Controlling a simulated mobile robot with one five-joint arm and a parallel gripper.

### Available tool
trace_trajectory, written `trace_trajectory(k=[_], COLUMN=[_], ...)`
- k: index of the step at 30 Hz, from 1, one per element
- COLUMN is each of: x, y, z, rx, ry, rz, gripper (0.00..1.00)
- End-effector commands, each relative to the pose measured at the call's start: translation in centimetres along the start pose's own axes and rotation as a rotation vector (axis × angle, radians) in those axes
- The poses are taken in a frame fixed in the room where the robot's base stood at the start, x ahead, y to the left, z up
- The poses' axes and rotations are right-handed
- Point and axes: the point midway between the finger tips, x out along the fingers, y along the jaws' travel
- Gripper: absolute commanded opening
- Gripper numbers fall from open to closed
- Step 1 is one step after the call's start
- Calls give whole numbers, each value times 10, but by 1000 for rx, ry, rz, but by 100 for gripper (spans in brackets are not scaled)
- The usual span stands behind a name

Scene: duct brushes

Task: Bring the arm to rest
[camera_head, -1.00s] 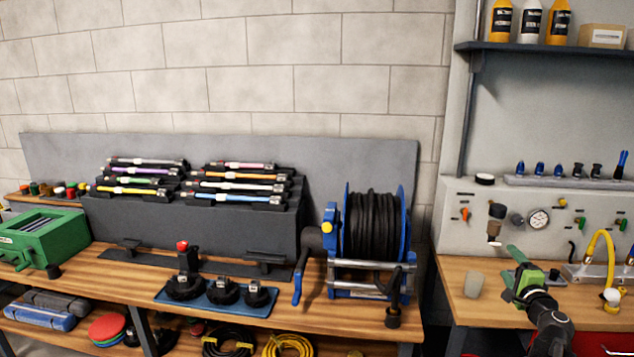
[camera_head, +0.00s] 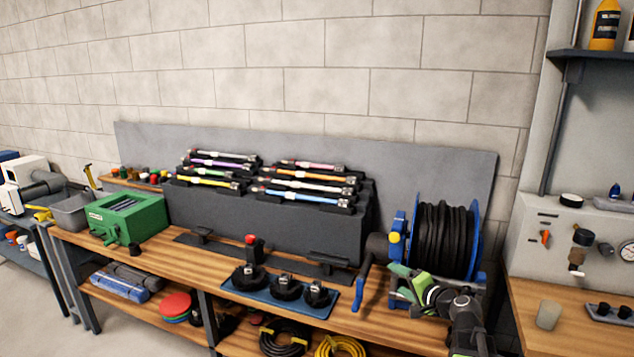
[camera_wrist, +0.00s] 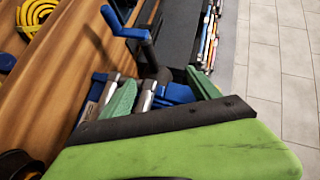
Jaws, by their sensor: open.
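My gripper (camera_head: 408,284), green and black, is at the lower right of the head view, in front of the blue hose reel (camera_head: 447,240) with its black hose. It is open, and I see nothing held in it. In the wrist view my gripper (camera_wrist: 160,96) shows its green body large in front, with parts of the blue reel and its crank between and beyond the fingers. My dark arm comes up from the lower right of the head view. I cannot tell how much space separates the gripper from the reel.
A dark rack (camera_head: 270,215) holds several coloured brushes. A green box (camera_head: 128,218) stands left of it on the wooden bench (camera_head: 185,262). A blue mat (camera_head: 280,299) with black fittings lies at the front edge.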

Motion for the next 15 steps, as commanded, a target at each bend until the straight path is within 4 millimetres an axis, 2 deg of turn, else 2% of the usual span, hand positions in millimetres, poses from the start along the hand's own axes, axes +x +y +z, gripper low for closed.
trace_trajectory(k=[1, 3, 5, 6, 8, 9, 11, 12, 15], x=[14, 26, 30, 28, 17, 4, -20, -38, -74], y=[-8, -8, -1, 7, 26, 43, 71, 89, 117], z=[42, 101, 149, 179, 219, 237, 244, 239, 225], rx=[-67, -177, -279, -354, -474, -552, -639, -674, -720], ry=[-89, -223, -341, -422, -546, -624, -711, -749, -817], rz=[32, 98, 168, 225, 333, 422, 562, 652, 826], gripper=[71, 71, 71, 71, 71, 71, 71, 71, 71])
